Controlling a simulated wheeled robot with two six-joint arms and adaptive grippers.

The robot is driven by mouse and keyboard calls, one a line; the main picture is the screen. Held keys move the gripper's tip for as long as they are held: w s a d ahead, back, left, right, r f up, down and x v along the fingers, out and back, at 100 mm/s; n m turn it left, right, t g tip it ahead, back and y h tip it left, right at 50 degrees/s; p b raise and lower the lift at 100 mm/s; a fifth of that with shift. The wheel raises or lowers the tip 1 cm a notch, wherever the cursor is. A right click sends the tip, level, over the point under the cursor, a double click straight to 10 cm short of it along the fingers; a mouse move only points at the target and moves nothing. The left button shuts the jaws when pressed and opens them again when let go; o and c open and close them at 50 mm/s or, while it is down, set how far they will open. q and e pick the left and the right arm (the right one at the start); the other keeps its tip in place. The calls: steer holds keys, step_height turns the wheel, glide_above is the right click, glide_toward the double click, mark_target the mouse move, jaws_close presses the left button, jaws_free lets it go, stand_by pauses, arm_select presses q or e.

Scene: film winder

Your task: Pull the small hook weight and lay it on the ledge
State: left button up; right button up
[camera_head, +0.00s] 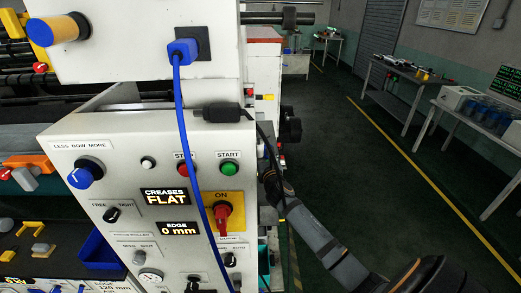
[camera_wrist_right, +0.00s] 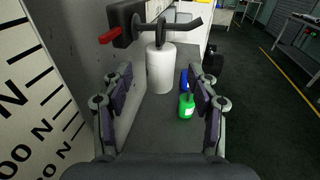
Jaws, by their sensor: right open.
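In the right wrist view, a white cylinder (camera_wrist_right: 160,70) stands upright under a dark bar, with a dark stem at its top. A smaller green weight-like piece (camera_wrist_right: 186,106) with a pale label and thin stem is nearer, right of it. A blue piece (camera_wrist_right: 183,79) is partly hidden behind the right finger. I cannot tell for certain which is the small hook weight. A grey ledge-like surface (camera_wrist_right: 150,122) lies below them. My right gripper (camera_wrist_right: 160,90) is open and empty, its fingers spread either side of these pieces. In the head view, the machine's side mostly hides it. My left gripper is out of view.
A dark bracket with a red tip (camera_wrist_right: 122,25) and a crossbar overhang the white cylinder. A white panel marked in N (camera_wrist_right: 35,95) stands close at left. In the head view, the control panel (camera_head: 140,185) flanks my right arm; open floor (camera_head: 370,180) lies to the right.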

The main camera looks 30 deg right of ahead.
steer(key=shift+x, duration=1.3)
jaws_close()
